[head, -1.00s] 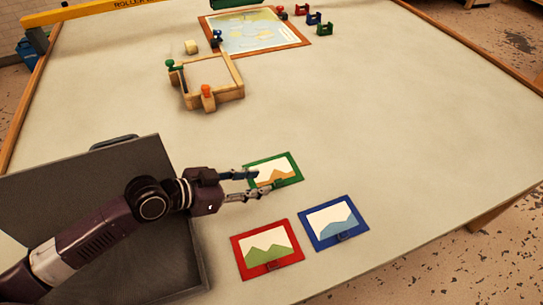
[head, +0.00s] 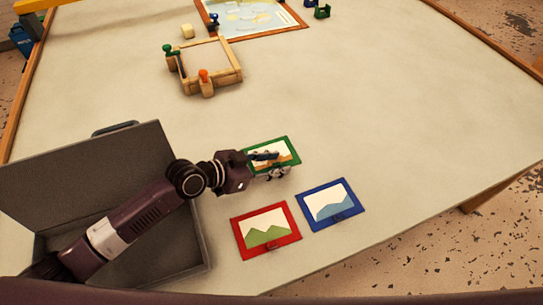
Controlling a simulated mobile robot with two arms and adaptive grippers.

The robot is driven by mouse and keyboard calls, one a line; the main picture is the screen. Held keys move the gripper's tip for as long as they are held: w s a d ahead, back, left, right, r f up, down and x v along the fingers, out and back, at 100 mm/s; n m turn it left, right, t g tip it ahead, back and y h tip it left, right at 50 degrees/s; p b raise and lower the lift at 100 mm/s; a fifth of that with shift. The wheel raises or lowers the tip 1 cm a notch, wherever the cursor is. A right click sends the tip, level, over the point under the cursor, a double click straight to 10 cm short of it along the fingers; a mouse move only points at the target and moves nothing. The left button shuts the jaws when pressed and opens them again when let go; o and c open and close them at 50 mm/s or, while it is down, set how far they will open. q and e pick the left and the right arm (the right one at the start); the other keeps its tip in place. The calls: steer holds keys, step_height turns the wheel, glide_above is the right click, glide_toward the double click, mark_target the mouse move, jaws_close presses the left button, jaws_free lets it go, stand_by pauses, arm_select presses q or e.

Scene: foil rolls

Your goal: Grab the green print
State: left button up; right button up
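The green print (head: 287,147), a green-framed picture with an orange shape on white, lies flat on the table. My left gripper (head: 282,163) is over it, partly covering its left and lower parts. Its two fingers are apart with a gap between them, so it looks open. I cannot tell whether the fingers touch the print. My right gripper is not in view.
A red-framed print (head: 267,213) and a blue-framed print (head: 325,190) lie nearer the front edge. An open grey case (head: 90,165) is at left under my arm. A wooden frame (head: 240,80) with clamps stands farther back. The table's right side is clear.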

arm_select(q)
steer(key=shift+c, duration=0.4)
jaws_close()
steer(key=shift+r, duration=0.1)
